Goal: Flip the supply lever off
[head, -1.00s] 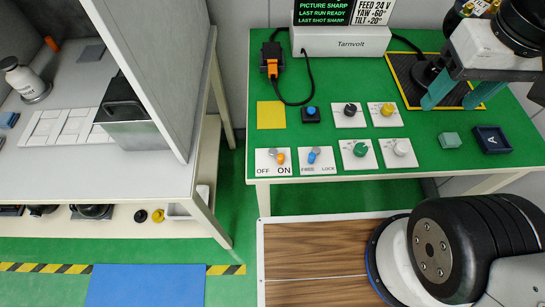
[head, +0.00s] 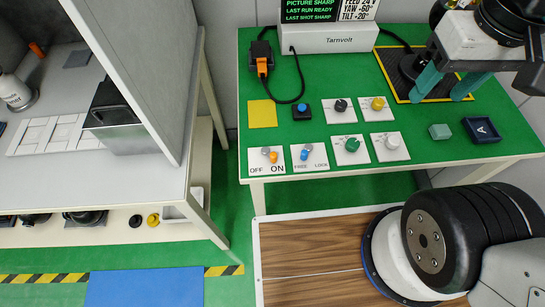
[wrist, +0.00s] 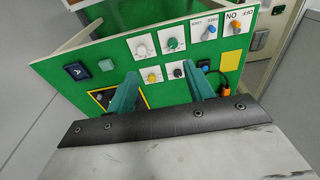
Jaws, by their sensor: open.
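The supply lever (head: 273,157) is a small orange lever on a white plate marked OFF and ON, at the near left corner of the green table. Its tip leans to the ON side. It also shows in the wrist view (wrist: 236,28), upper right. My gripper (head: 437,99) has two teal fingers, spread apart and empty. It hovers over the yellow-edged dark pad at the table's right, well away from the lever. In the wrist view my gripper (wrist: 168,70) also shows nothing between the fingers.
A blue lever plate (head: 309,158) marked FREE and LOCK sits right beside it. Several knob plates, a yellow square (head: 262,114) and a black box with a blue button (head: 302,109) lie behind. A white cabinet (head: 140,75) stands left.

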